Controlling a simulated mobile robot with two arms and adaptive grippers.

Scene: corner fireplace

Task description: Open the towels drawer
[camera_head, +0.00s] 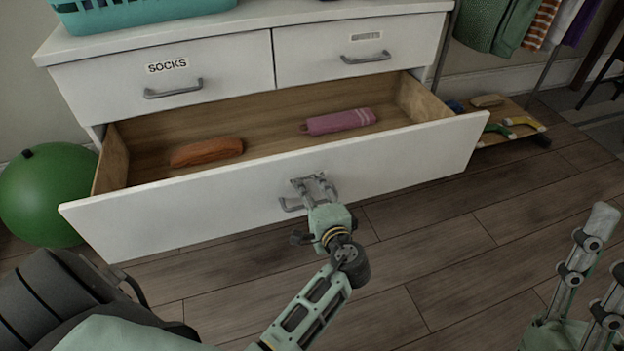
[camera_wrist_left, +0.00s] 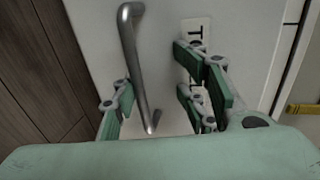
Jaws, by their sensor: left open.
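The wide lower drawer (camera_head: 230,204) of the white dresser is pulled far out in the head view. An orange folded towel (camera_head: 207,152) and a pink folded towel (camera_head: 340,121) lie inside it. My left gripper (camera_head: 314,184) is at the middle of the drawer front, by its metal handle (camera_head: 291,204). In the left wrist view the grey bar handle (camera_wrist_left: 131,60) runs between the spread fingers of my open left gripper (camera_wrist_left: 158,100). A white label (camera_wrist_left: 196,30) with a "T" shows there, partly hidden by a finger. My right gripper (camera_head: 590,285) is at the lower right, partly cut off.
Two shut drawers are above, one the socks drawer (camera_head: 170,75). A teal basket (camera_head: 130,12) stands on top. A green ball (camera_head: 48,193) is at the left. A low shoe rack (camera_head: 508,122) and hanging clothes (camera_head: 520,25) are at the right. The wooden floor (camera_head: 440,260) before the drawer is clear.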

